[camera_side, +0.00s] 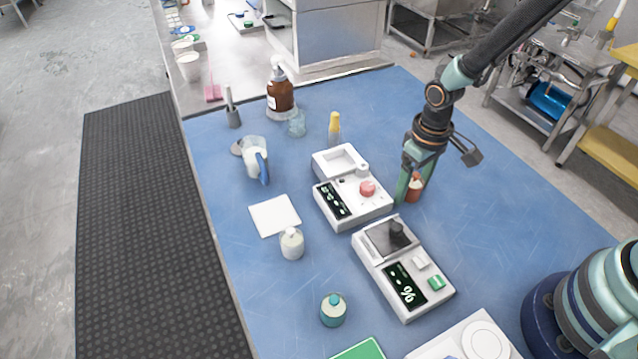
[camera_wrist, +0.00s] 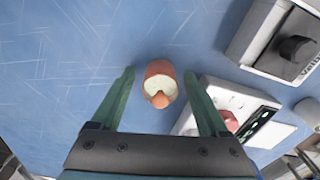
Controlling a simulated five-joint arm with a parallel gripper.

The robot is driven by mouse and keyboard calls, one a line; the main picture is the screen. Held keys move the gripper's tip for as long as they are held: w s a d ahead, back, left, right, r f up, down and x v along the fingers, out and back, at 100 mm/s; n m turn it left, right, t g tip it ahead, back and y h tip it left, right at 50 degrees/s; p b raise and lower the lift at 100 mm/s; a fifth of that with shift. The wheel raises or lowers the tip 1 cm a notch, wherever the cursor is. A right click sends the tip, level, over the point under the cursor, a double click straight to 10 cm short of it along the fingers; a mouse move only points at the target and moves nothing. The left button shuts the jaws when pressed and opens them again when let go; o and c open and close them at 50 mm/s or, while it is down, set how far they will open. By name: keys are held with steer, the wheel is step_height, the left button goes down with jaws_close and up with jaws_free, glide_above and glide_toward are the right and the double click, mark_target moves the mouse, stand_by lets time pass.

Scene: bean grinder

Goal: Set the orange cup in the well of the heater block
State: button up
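The orange cup (camera_side: 414,188) stands on the blue table just right of a white device. The wrist view shows the orange cup (camera_wrist: 160,70) from above, with a pale inside and a small orange part on its near side. My gripper (camera_wrist: 158,78) points down over it, open, with one green finger on each side and gaps to the cup. In the side view my gripper (camera_side: 411,183) partly hides the cup. The white device, apparently the heater block (camera_side: 325,163), has a square recess at its back, a red knob and a dark display. Its recess looks empty.
A second white device (camera_side: 420,292) with a dark plate and black knob stands in front. A white pad (camera_side: 275,215), cream bottle (camera_side: 292,244), teal-topped jar (camera_side: 333,310), jug (camera_side: 255,160) and yellow-topped bottle (camera_side: 334,130) stand around. The table's right side is mostly clear.

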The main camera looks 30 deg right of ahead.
steer(key=shift+r, duration=0.1)
step_height(320, 180, up, 12)
steer(key=shift+s+r, duration=0.15)
steer(key=s+d+r+m+t, duration=0.1)
steer(key=s+d+r+t, duration=0.1)
steer(key=r, duration=0.3)
steer(key=s+d+r+m+t, duration=0.1)
steer(key=s+d+r+t, duration=0.1)
steer(key=r, duration=0.4)
steer(key=shift+s+d+r+t, duration=0.15)
steer(key=shift+s+d+t, duration=0.25)
steer(key=shift+s+d, duration=0.6)
steer(key=shift+o, duration=0.5)
steer(key=shift+s+d+r+t, duration=0.3)
steer(key=shift+s+d+r, duration=0.1)
steer(key=shift+d, duration=0.1)
